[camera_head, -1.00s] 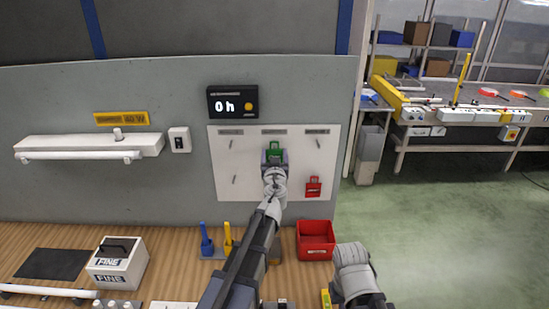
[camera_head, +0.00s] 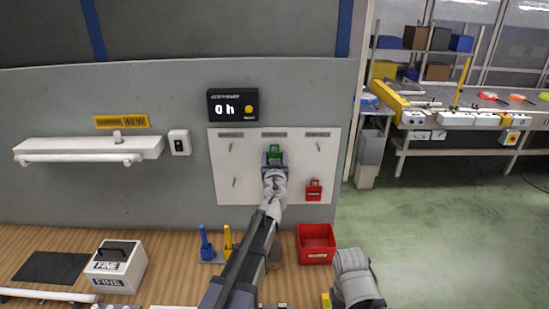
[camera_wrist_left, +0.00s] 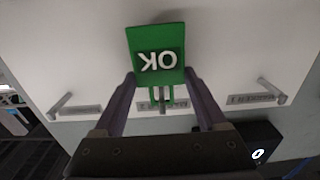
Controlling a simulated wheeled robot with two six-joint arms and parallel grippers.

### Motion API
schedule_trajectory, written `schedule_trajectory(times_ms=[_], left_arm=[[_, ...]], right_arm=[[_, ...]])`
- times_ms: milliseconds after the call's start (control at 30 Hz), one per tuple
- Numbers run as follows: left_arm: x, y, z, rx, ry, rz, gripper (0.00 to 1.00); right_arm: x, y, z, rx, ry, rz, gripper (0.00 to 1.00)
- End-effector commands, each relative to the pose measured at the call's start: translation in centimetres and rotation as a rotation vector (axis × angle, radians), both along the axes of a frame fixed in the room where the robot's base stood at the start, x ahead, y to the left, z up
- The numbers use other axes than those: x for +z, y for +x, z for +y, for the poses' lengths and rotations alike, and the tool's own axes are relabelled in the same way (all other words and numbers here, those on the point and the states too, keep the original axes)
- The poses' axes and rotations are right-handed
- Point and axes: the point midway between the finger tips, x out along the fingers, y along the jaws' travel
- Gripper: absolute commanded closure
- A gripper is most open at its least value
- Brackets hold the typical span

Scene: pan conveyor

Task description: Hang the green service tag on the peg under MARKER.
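The green service tag (camera_head: 275,149), lettered OK, is at the middle upper peg of the white board (camera_head: 226,186). My left gripper (camera_head: 275,158) is at the board with a finger along each side of the tag. In the left wrist view the tag (camera_wrist_left: 157,52) appears upside down between the fingertips, which seem to touch its edges. The peg (camera_wrist_left: 162,95) shows between the legs of its loop; I cannot tell how far the loop is over it. The label above is too blurred to read. My right gripper (camera_head: 354,276) is low, its fingers not clear.
A red tag (camera_head: 314,190) hangs at the board's lower right. Other pegs (camera_head: 318,145) on the board look bare. A dark display (camera_head: 232,104) sits above. A red bin (camera_head: 316,243) and blue and yellow holders (camera_head: 206,243) stand on the wooden bench below.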

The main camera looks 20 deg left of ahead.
Motion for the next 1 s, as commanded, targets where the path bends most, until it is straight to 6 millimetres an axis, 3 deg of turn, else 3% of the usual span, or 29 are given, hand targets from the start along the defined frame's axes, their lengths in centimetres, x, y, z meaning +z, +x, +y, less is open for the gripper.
schedule_trajectory(times_ms=[33,200,567,1000], left_arm=[[0.0,0.0,0.0,0.0,0.0,0.0,0.2],[0.0,0.0,0.0,0.0,0.0,0.0,0.01],[0.0,-0.5,-0.1,0.0,0.0,0.0,0.0],[0.0,-6.5,-1.8,-0.001,0.0,0.0,0.0]], right_arm=[[0.0,0.0,0.0,0.0,0.0,0.0,1.0],[0.0,0.0,0.0,0.0,0.0,0.0,1.0],[0.0,0.0,0.0,0.0,0.0,0.0,1.0],[0.0,0.0,0.0,0.0,0.0,0.0,1.0]])
